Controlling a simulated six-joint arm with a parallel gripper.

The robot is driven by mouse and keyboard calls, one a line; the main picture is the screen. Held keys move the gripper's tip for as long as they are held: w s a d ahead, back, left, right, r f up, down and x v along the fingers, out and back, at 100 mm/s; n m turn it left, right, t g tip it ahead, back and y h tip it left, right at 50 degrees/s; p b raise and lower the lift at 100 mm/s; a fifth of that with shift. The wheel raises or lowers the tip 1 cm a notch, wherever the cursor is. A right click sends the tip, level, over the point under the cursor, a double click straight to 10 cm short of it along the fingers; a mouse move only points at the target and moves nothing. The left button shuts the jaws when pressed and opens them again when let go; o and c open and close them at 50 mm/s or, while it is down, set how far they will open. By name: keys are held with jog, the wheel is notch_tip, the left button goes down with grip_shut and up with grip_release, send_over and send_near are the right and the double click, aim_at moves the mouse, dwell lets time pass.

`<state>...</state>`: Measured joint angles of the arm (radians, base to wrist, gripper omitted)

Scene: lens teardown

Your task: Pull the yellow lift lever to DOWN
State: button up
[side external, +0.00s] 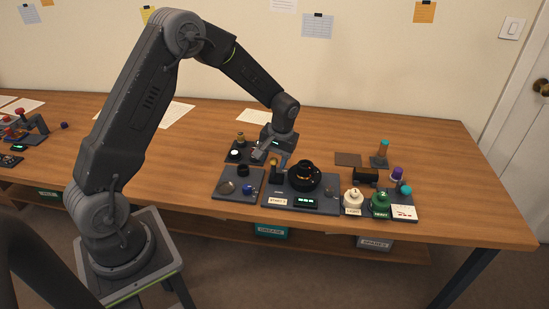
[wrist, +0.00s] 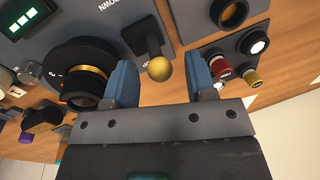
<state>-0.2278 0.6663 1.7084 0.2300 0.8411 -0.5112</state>
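Nothing is held. Whether the fingers are level with the knob in height is unclear. In the side view my gripper (side external: 277,157) is low over the panel, close to the small yellow knob (side external: 274,161).
A black lens barrel with a gold ring (side external: 305,175) stands right beside the lever; it is near one finger in the wrist view (wrist: 84,72). A white bottle (side external: 353,200) and a green bottle (side external: 381,203) stand to the right. A grey tray (side external: 226,198) lies left.

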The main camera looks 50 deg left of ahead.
grip_shut()
jog(key=shift+d, duration=0.1)
dwell(0.4)
jog(key=shift+s+d+t+y, duration=0.8)
jog(key=shift+t+y, duration=0.3)
jog(key=shift+y, duration=0.2)
jog(key=shift+s+d+f+n+t+y, duration=0.15)
jog(key=shift+s+d+f+t+y, duration=0.15)
jog(key=shift+t+y, duration=0.2)
jog(key=shift+s+d+f+n+t+y, duration=0.15)
jog(key=shift+s+d+t+y, duration=0.1)
jog(key=shift+t+y, duration=0.25)
grip_release()
jog(key=v, duration=1.3)
jog(key=shift+s+d+r, duration=0.2)
jog(key=shift+d+r, duration=0.05)
